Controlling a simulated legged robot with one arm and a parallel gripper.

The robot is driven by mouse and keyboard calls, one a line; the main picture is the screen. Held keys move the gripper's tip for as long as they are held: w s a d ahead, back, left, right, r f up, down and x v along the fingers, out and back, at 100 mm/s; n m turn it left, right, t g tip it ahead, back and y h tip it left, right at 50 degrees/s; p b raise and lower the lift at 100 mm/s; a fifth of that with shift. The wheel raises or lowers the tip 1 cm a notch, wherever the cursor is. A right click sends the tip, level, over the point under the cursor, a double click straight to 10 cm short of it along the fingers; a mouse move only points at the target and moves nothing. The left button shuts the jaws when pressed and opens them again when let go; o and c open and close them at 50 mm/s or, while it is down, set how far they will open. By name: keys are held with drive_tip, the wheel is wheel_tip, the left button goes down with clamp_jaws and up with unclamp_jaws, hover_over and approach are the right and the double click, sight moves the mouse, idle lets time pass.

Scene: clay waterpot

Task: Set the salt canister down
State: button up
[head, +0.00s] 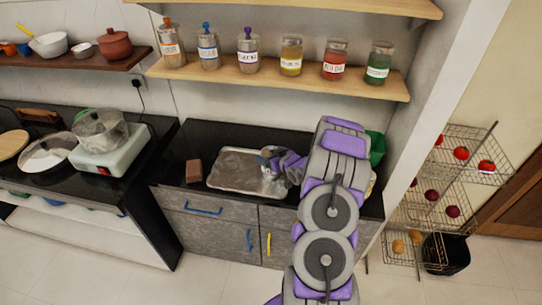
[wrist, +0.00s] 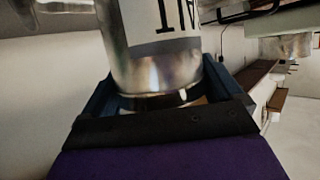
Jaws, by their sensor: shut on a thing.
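A shiny metal canister (wrist: 150,65) with a white label and dark letters fills the middle of the wrist view. Only part of the lettering shows, so I cannot read the name. My gripper (wrist: 160,98) is shut on it, with a dark finger on each side near one end of the canister. In the head view my gripper (head: 286,165) is over the right end of a metal tray (head: 225,183) on the black counter. The canister (head: 268,154) shows there as a small grey shape. I cannot tell whether it touches the tray.
A brown block (head: 194,171) lies left of the tray. A green object (head: 377,147) stands behind my arm at right. The shelf (head: 285,78) above holds several labelled jars. A stove (head: 110,152) with a pot is at left; wire baskets (head: 455,165) are at right.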

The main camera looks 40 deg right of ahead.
drive_tip(key=o, duration=1.7)
drive_tip(key=shift+a, duration=0.1)
drive_tip(key=shift+s+r, duration=0.2)
drive_tip(key=p+v, duration=0.2)
drive_tip(key=v, duration=0.9)
drive_tip(key=s+a+r+g+h, duration=0.1)
drive_tip(key=s+a+r+g, duration=0.2)
drive_tip(key=a+r+g, duration=0.4)
drive_tip(key=s+a+r+g, duration=0.2)
drive_tip(key=s+a+r, duration=0.2)
drive_tip(key=a+r, duration=0.3)
drive_tip(key=s+a+r+g, duration=0.2)
drive_tip(key=s+a, duration=0.5)
drive_tip(key=s, duration=0.1)
drive_tip(key=s+a+r+g+y, duration=0.1)
drive_tip(key=s+a+r+g, duration=0.1)
drive_tip(key=s+a, duration=0.5)
drive_tip(key=s+a+r+n+g+y, duration=0.1)
drive_tip(key=s+a+r+g, duration=0.1)
drive_tip(key=s+a, duration=0.5)
drive_tip(key=shift+s+a+r, duration=0.15)
drive_tip(key=shift+s+r, duration=0.05)
drive_tip(key=shift+s, duration=0.55)
drive_tip(key=shift+s+a+r, duration=0.2)
drive_tip(key=shift+s, duration=0.55)
